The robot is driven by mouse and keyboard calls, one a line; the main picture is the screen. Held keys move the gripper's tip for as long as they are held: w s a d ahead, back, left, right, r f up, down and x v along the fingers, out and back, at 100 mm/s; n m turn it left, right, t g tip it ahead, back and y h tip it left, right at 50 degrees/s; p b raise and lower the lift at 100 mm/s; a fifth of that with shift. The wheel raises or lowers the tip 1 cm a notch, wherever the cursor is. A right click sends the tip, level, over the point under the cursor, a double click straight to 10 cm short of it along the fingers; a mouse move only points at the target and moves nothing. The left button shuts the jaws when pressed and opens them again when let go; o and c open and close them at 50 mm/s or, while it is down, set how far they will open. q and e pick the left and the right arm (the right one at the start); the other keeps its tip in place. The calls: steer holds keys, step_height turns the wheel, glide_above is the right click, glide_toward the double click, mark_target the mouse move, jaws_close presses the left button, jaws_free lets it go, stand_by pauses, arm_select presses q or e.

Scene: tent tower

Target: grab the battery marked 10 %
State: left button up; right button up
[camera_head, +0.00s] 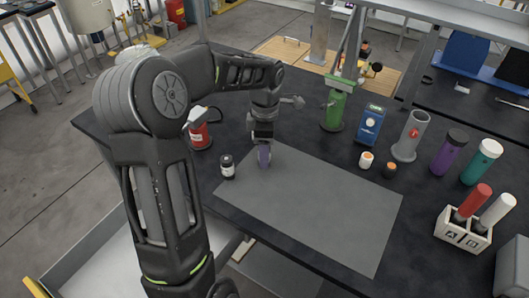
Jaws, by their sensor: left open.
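No 10 % mark is readable on anything at this size, so I cannot tell which item is that battery. A small dark cylinder with a white label (227,168) stands upright at the left edge of the grey mat (310,205). My left gripper (264,158) points down over the back left of the mat, to the right of that cylinder and apart from it. Its jaws are open; their gap is too small to make out. Two short cylinders, one white and orange (366,160) and one dark and orange (389,170), stand behind the mat. My right gripper is out of view.
A green bottle (334,111), blue device (370,124), grey tube (411,136), purple bottle (449,153) and teal bottle (482,162) line the back right. A white holder (463,229) carries red and white cylinders. The mat's middle is clear.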

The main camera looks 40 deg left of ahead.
arm_select(q)
steer(key=shift+f, duration=0.85)
jaws_close()
stand_by(0.3)
